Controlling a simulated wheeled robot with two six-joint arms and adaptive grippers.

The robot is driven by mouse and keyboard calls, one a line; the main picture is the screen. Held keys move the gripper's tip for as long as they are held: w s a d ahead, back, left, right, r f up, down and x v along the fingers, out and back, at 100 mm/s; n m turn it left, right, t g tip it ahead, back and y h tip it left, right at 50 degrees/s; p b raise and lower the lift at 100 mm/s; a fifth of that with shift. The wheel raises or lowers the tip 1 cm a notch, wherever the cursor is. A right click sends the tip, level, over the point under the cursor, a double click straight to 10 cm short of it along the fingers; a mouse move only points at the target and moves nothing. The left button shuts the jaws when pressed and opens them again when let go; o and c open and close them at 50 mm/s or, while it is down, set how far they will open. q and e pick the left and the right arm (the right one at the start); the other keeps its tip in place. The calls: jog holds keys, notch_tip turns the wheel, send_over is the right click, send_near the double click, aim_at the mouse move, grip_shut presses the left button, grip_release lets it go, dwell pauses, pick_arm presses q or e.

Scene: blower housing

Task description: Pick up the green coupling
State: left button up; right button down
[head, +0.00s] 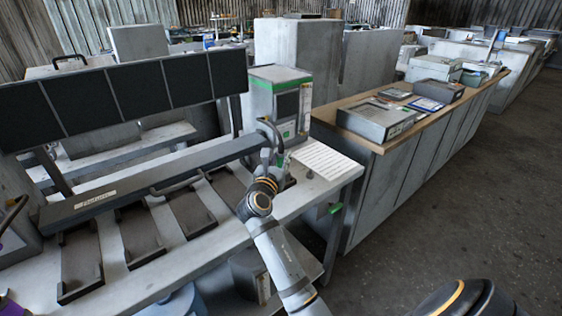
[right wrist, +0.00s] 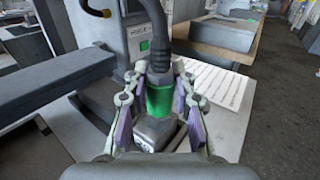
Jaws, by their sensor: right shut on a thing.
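The green coupling (right wrist: 159,101) is at the lower end of a thick black hose (right wrist: 157,40) in the right wrist view. My right gripper (right wrist: 160,103) is shut on it, one finger on each side. Below the coupling is a grey metal fitting (right wrist: 152,134); I cannot tell whether the two touch. I cannot make out my left gripper.
The grey instrument box (head: 276,100) with a green stripe stands just behind my right gripper. A white printed sheet (head: 326,158) lies to its right. A long dark bar (head: 150,180) spans the bench on the left. A wooden-topped counter (head: 440,120) stands at the right, with open floor beside it.

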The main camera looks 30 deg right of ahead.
notch_tip(320, 180, up, 28)
jog(key=p, duration=0.3)
